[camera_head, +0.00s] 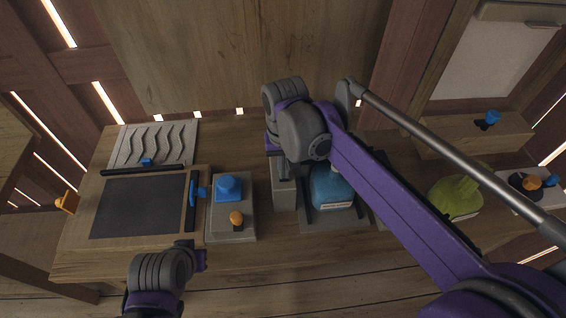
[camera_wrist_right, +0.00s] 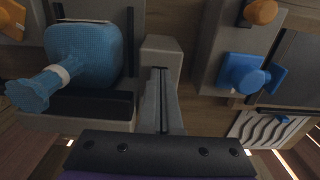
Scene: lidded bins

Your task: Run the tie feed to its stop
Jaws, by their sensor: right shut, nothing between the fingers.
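No part is clearly marked as the tie feed. A blue bag (camera_head: 333,188) sits on a grey base with dark rails; in the right wrist view the bag (camera_wrist_right: 85,52) shows a gathered neck with a pale band. A grey block (camera_head: 285,192) stands left of it and also shows in the right wrist view (camera_wrist_right: 162,50). My right gripper (camera_wrist_right: 163,75) is shut and empty, pointing at this block; contact is unclear. In the head view its fingers are mostly hidden by its wrist. My left gripper (camera_head: 201,260) is low at left, its fingers barely visible.
Left of the block, a grey plate carries a blue knob (camera_head: 229,187) and an orange knob (camera_head: 236,218). A dark panel (camera_head: 138,207) with a blue-handled bar (camera_head: 192,200) and a wavy-grooved plate (camera_head: 155,140) lie further left. A green bag (camera_head: 456,198) is at right.

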